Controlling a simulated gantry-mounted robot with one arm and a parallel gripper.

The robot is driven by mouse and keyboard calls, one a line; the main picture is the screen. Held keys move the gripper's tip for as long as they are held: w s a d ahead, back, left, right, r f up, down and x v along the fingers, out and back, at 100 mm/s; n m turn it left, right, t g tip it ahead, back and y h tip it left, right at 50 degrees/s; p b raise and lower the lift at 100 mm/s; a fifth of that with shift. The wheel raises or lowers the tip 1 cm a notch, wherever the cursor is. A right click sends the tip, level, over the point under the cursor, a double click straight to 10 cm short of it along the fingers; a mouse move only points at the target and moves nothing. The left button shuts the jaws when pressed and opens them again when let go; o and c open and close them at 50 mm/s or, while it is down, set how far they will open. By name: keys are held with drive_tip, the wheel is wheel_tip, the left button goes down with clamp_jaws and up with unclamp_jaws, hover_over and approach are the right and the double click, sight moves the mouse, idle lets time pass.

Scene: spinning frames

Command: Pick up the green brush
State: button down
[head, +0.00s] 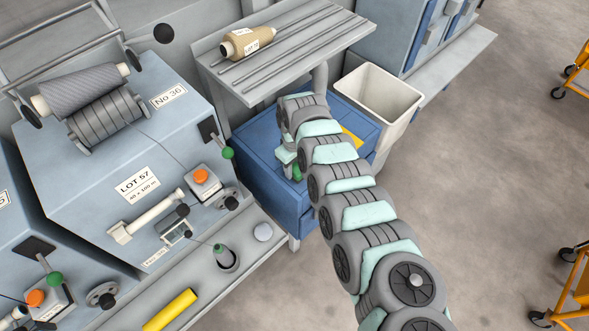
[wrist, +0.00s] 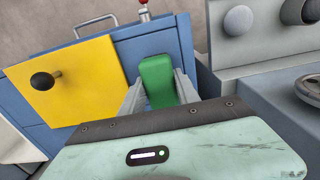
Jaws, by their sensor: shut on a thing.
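The green brush (wrist: 157,75) stands between the two grey fingers of my gripper (wrist: 158,92) in the wrist view, and the fingers are shut on it. Only its green upper part shows; its lower end is hidden behind my gripper's body. In the head view my gripper (head: 290,160) is at the blue cabinet, mostly hidden by my arm. A small bit of green (head: 297,173) shows beside it. I cannot tell whether the brush touches the cabinet.
The blue cabinet (head: 262,178) carries a yellow panel (wrist: 62,85) with a black knob. A slatted shelf (head: 300,55) with a wound bobbin (head: 247,42) overhangs it. A white bin (head: 382,100) stands right. Spinning machines fill the left; open floor lies right.

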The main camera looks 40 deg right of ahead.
sight(294, 166)
drive_tip(key=shift+r, duration=0.1)
wheel_tip(294, 166, up, 20)
drive_tip(key=p, duration=0.6)
